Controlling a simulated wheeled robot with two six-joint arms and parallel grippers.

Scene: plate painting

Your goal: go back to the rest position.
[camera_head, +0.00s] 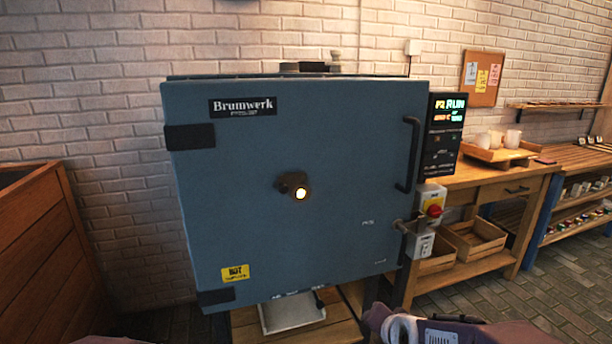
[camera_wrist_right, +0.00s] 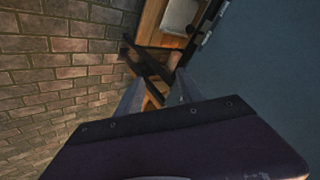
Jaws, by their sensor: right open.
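My right arm reaches in from the bottom right of the head view, low in front of the blue kiln (camera_head: 330,170). My right gripper (camera_wrist_right: 158,92) shows in the right wrist view with its two fingers apart and nothing visible between them. The kiln door is shut, with a dark handle (camera_head: 411,155) on its right side and a glowing peephole (camera_head: 300,194) in the middle. My left gripper is not in view; only a sliver of a pinkish part shows at the bottom left edge.
A control panel (camera_head: 445,135) reads RUN beside the kiln. A red button box (camera_head: 431,208) sits below it. A wooden bench (camera_head: 490,180) with cups on a tray stands right. A wooden crate-like unit (camera_head: 45,255) stands left. A white tray (camera_head: 292,315) lies below the kiln.

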